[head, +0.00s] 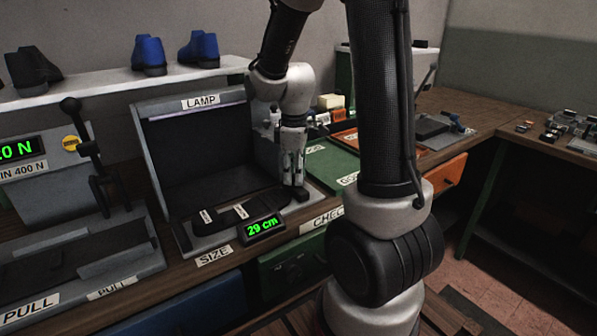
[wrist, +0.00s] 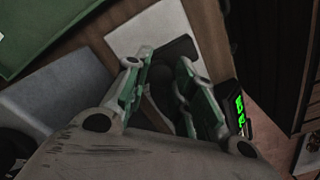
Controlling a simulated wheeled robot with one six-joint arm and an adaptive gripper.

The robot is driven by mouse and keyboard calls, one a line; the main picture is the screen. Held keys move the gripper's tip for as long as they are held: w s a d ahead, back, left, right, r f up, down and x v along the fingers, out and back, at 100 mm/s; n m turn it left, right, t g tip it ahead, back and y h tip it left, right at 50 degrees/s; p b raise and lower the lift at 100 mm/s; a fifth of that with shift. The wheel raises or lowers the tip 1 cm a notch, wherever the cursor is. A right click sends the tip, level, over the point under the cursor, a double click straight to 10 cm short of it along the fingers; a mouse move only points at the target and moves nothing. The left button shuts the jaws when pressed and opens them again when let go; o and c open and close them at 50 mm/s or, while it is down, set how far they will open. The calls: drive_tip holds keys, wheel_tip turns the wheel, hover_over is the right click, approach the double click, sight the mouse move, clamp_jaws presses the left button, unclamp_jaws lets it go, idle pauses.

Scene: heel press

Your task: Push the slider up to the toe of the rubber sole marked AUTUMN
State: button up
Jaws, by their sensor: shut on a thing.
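A dark rubber sole (head: 228,215) lies flat on the size gauge (head: 190,240) under the LAMP hood in the head view. It bears two small white tags, whose words are too small to read. The slider (head: 301,194) is a small dark block at the right end of the gauge. My gripper (head: 293,184) points down there, with its fingers on the slider. In the wrist view my gripper (wrist: 160,66) shows its two fingers with dark material between and beyond them. The fingers and shadow partly hide the slider, and I cannot tell whether it touches the sole.
A green mat (head: 333,166) lies right of the gauge. Blue shoes (head: 149,55) stand on the shelf behind. My arm hides part of the bench.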

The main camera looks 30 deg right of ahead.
drive_tip(key=o, duration=0.8)
wheel_tip(320, 180, up, 12)
idle(0.7)
